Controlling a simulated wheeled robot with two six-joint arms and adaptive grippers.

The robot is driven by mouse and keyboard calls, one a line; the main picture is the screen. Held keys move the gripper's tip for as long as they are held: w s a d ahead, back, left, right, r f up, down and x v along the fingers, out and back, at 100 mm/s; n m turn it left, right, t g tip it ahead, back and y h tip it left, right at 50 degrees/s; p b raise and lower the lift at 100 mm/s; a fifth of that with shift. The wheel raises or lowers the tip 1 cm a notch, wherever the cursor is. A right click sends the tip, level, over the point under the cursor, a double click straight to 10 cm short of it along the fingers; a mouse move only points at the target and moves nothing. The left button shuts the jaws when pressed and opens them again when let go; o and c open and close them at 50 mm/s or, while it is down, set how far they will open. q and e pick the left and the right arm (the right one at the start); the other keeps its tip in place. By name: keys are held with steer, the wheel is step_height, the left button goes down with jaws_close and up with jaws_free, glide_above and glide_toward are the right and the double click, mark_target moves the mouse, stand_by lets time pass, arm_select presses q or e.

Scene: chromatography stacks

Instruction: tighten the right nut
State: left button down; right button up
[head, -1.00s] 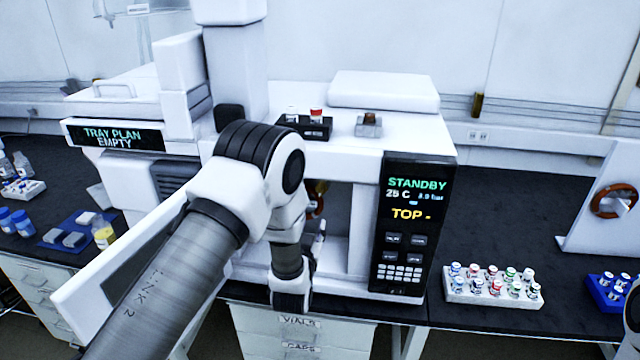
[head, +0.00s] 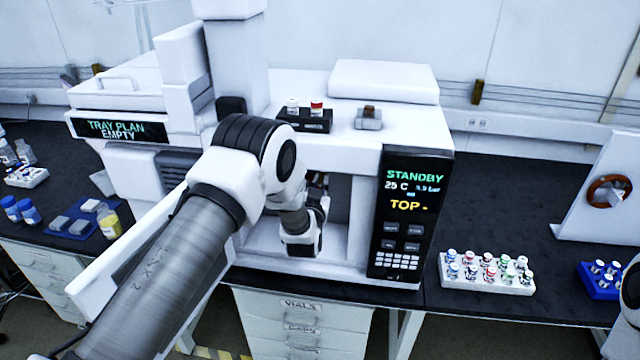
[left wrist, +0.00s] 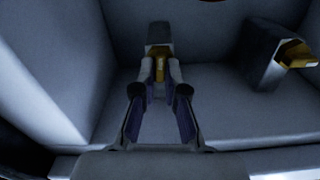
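In the left wrist view, two grey blocks with brass nuts stand in a pale compartment. One brass nut (left wrist: 159,70) is straight ahead, on its block (left wrist: 158,32). The other brass nut (left wrist: 295,54) is at the right, on a tilted-looking block (left wrist: 265,58), clear of my fingers. My left gripper (left wrist: 161,75) has its fingertips on either side of the nut ahead; I cannot tell whether they touch it. In the head view, my left arm reaches into the open bay of the white instrument (head: 410,132) and hides the nuts. My right gripper is out of view.
A control panel (head: 408,215) reads STANDBY and TOP, just right of the bay. A white vial rack (head: 488,287) and a blue rack (head: 602,290) stand on the dark bench at right. A small black vial holder (head: 305,124) sits on the instrument's top.

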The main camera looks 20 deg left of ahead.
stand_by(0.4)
arm_select(q)
steer(key=m+b, duration=0.3)
steer(key=shift+d+f, duration=0.1)
steer(key=shift+f, duration=0.1)
steer(key=m+b, duration=0.6)
steer(key=m, duration=0.7)
steer(key=shift+d+f+m, duration=0.1)
steer(key=shift+d+m, duration=0.05)
steer(key=shift+m, duration=0.15)
stand_by(0.3)
steer(key=c, duration=1.2)
jaws_free()
